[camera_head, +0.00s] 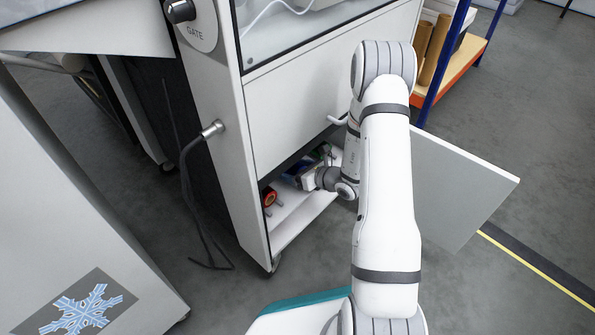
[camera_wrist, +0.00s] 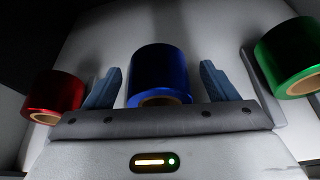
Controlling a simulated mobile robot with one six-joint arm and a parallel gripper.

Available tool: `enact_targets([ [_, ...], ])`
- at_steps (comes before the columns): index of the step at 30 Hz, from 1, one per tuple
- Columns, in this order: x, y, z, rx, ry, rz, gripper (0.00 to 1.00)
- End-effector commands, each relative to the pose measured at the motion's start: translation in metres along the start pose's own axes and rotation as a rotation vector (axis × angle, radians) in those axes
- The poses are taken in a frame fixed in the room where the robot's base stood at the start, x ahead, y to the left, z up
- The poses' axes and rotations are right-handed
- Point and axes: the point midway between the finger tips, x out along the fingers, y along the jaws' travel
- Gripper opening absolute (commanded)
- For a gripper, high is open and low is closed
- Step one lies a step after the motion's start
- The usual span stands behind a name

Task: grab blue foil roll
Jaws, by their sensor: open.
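The blue foil roll (camera_wrist: 158,72) is shiny, with a cardboard core showing at its near end. In the wrist view it lies between the two fingers of my gripper (camera_wrist: 158,84). The fingers are apart, with a gap on each side of the roll. In the head view my gripper (camera_head: 305,179) reaches into the open lower compartment of the white cabinet (camera_head: 222,130). The blue foil roll shows only partly there, dark blue beside the gripper (camera_head: 291,171), and the arm hides much of the space.
A red foil roll (camera_wrist: 54,94) lies left of the gripper and a green foil roll (camera_wrist: 289,56) lies right, close to the fingers. The cabinet door (camera_head: 460,190) stands open to the right. A cable (camera_head: 186,170) hangs at the cabinet's left side. A shelf rack (camera_head: 450,62) stands behind.

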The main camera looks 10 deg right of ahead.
Motion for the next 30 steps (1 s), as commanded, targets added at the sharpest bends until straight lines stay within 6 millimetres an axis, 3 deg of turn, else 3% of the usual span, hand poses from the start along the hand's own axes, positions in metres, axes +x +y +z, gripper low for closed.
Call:
enact_targets([
  [19,0.0000,0.0003,0.0001,-0.001,0.000,0.000,0.29],
  [30,-0.0016,0.0008,0.0045,-0.001,0.000,-0.001,0.29],
])
